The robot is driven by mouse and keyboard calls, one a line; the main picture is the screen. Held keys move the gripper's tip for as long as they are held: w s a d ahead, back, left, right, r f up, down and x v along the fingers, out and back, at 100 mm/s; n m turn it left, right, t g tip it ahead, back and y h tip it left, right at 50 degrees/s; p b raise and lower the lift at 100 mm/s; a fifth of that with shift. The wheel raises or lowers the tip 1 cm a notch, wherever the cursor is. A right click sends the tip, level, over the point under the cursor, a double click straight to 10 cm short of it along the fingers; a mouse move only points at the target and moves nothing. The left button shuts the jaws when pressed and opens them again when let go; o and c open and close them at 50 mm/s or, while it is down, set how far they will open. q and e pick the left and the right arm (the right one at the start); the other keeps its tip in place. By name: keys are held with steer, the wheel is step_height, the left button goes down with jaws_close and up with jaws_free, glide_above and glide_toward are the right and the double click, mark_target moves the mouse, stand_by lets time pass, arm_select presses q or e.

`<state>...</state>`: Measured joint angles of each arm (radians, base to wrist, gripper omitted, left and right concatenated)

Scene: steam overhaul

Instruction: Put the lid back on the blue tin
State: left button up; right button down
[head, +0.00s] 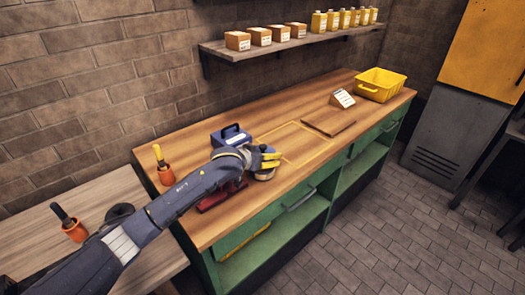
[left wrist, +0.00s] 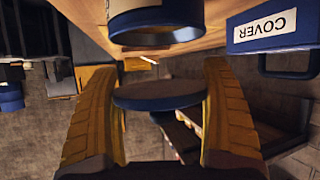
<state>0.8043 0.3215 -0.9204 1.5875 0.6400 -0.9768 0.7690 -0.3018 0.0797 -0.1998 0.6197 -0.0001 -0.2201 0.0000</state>
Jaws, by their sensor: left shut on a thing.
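My left gripper (head: 270,158) is over the workbench with its yellow fingers to the right. In the left wrist view, the two fingers (left wrist: 160,100) are shut on a round dark blue lid (left wrist: 158,96), one on each side. The picture is upside down there, with the bench at the top. The blue tin (left wrist: 155,28) shows its blue rim and dark open mouth facing the lid, with a gap in the picture between them. In the head view the tin (head: 264,175) stands on the bench just under the fingers, partly hidden by them. The right gripper is not in view.
A blue case (head: 231,137) stands just behind my left gripper; its side reads COVER in the left wrist view (left wrist: 264,29). A red object (head: 218,197) lies under my forearm. A brown board (head: 328,122), a small sign (head: 342,98) and a yellow crate (head: 381,84) are farther right.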

arm_select(q)
steer(key=shift+f, duration=2.2)
steer(key=shift+c, duration=0.6)
steer(key=shift+c, duration=0.8)
steer(key=shift+d+r, duration=0.1)
steer(key=shift+r, duration=0.15)
steer(key=shift+w+f, duration=0.1)
steer(key=shift+f, duration=0.1)
